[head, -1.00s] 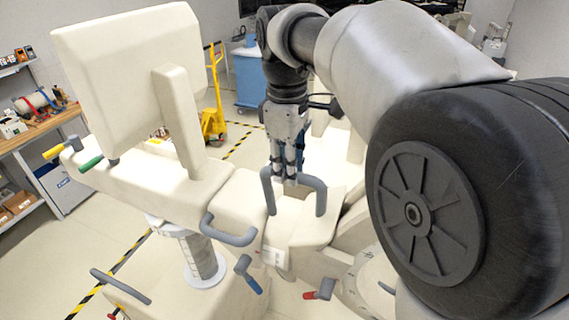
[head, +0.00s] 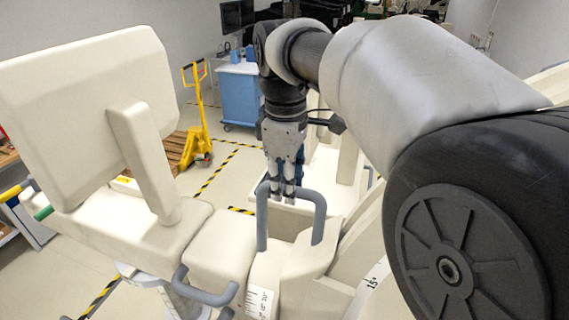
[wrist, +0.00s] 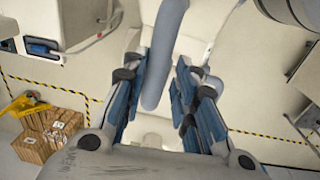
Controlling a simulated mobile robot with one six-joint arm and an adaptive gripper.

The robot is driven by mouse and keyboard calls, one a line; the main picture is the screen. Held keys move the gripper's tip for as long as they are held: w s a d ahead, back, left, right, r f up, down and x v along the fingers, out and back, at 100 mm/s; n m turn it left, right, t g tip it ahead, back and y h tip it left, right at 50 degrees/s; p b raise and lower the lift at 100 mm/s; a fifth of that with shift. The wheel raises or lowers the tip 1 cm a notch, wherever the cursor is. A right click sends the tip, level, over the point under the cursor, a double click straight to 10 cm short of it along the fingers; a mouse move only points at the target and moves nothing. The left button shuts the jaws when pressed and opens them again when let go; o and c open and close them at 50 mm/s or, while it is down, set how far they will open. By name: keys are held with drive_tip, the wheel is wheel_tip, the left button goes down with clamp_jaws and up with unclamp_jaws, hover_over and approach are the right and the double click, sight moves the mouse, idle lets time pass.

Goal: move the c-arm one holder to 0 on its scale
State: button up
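The c-arm one (head: 210,250) is a large cream machine with a flat panel at the left and a curved arc at the right. A grey U-shaped handle (head: 319,212) stands up from its middle block, which I take to be the holder. My gripper (head: 288,192) points down at the handle's top bar. In the wrist view the blue finger pads of my gripper (wrist: 161,100) are apart, with the grey bar (wrist: 165,52) between them and gaps on both sides. A white scale label (head: 258,302) shows below the block. Its pointer and reading are too small to tell.
The arc carries a "15°" mark (head: 375,279). A second grey handle (head: 207,288) is left of the block. Behind stand a yellow pallet truck (head: 198,120) and a blue cart (head: 240,97). Cardboard boxes (wrist: 47,134) show in the wrist view.

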drive_tip(key=o, duration=0.4)
drive_tip(key=shift+s+a+f, duration=0.15)
drive_tip(key=shift+s+a, duration=0.1)
drive_tip(key=shift+s, duration=0.3)
drive_tip(key=shift+s+a+f, duration=0.1)
drive_tip(key=shift+s+a, duration=0.1)
drive_tip(key=shift+s, duration=0.3)
drive_tip(key=shift+s+a+r, duration=0.1)
drive_tip(key=shift+s+r, duration=0.05)
drive_tip(key=shift+s, duration=0.25)
drive_tip(key=shift+r, duration=0.1)
drive_tip(key=shift+s+a+r, duration=0.1)
drive_tip(key=shift+s+r, duration=0.05)
drive_tip(key=shift+r, duration=2.85)
drive_tip(key=shift+s+a+r, duration=0.1)
drive_tip(key=shift+s+r, duration=0.05)
drive_tip(key=shift+r, duration=2.8)
